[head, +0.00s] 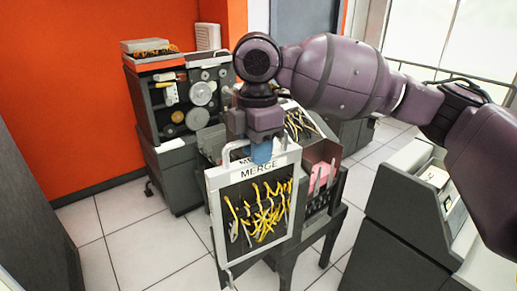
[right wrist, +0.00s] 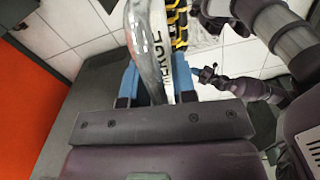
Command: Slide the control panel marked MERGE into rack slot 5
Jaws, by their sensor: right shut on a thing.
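The control panel marked MERGE (head: 258,212) is a light grey frame with a black face and yellow wires. It hangs upright below my right gripper (head: 262,152), in front of the rack. My right gripper is shut on the panel's top edge or handle, with blue fingers around it. In the right wrist view the panel's top edge (right wrist: 156,45) with its lettering runs between the blue fingers (right wrist: 152,85). The rack (head: 318,205) is a dark stand behind and right of the panel. Its slot numbers cannot be read, and the panel hides part of it.
Another wired panel (head: 303,122) stands behind the held one. A pink block (head: 320,176) shows in the rack's right part. A machine with reels (head: 190,100) stands at the back left. A dark cabinet (head: 400,220) is at the right. White tiled floor (head: 140,240) is clear at the left.

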